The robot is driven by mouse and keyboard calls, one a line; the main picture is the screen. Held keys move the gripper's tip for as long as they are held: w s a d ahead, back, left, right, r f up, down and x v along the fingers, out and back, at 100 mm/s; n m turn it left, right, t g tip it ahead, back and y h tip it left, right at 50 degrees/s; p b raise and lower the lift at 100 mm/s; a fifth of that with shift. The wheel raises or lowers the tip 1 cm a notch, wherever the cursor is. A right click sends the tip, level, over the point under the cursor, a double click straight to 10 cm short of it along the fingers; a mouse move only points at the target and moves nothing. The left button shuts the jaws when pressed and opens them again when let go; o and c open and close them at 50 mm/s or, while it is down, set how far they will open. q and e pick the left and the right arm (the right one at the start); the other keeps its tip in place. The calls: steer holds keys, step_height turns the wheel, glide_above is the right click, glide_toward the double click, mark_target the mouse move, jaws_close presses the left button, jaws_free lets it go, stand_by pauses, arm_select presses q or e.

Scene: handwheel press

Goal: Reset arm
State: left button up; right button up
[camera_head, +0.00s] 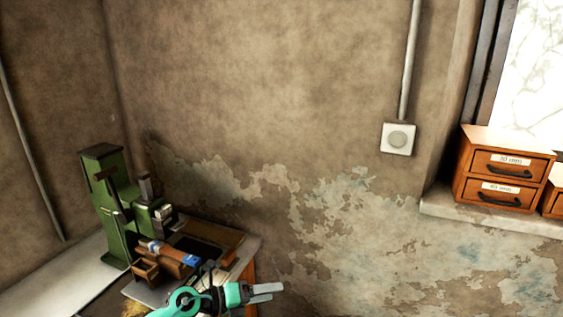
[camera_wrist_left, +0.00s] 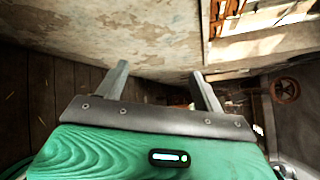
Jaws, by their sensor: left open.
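My left gripper (camera_head: 266,293) is at the bottom of the head view, to the right of the workbench corner, with its fingers pointing right. It is open and empty. In the left wrist view its two fingers (camera_wrist_left: 160,88) stand apart with nothing between them, in front of the wall and floor. The green press (camera_head: 115,205) stands on the bench at the left, apart from the gripper. My right gripper is not in view.
The workbench (camera_head: 252,250) holds a small wooden box (camera_head: 146,271) and other items beside the press. Wooden drawers (camera_head: 503,170) sit on the window ledge (camera_head: 480,213) at the right. A red-brown handwheel (camera_wrist_left: 285,90) shows at the right of the wrist view.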

arm_select(q)
steer(key=s+a+r+n+t+y, duration=0.2)
steer(key=a+r+n+t, duration=0.3)
steer(key=n+t, duration=0.7)
steer(key=s+a+f+n+y, duration=0.2)
steer(key=a+n+y, duration=0.35)
steer(key=n, duration=0.25)
steer(key=s+a+f+n+y, duration=0.2)
steer(key=a+n+y, duration=0.2)
steer(key=n+y, duration=0.3)
steer(key=s+a+f+n+g+y, duration=0.2)
steer(key=s+a+f+n+g, duration=0.2)
steer(key=s+f+n+g, duration=0.35)
steer(key=s+f+n+g+h, duration=0.1)
steer(key=s+f+g, duration=0.25)
steer(key=s, duration=0.65)
steer(key=s+f+g+h, duration=0.1)
steer(key=s+f+g, duration=0.25)
steer(key=s, duration=0.65)
step_height(320, 180, down, 31)
steer(key=s+a+f+g, duration=0.1)
steer(key=s+a+f, duration=0.1)
steer(key=s+f, duration=0.7)
steer(key=s+a+f+g, duration=0.1)
steer(key=s+f, duration=0.9)
steer(key=shift+s+a, duration=0.15)
steer(key=shift+a, duration=0.25)
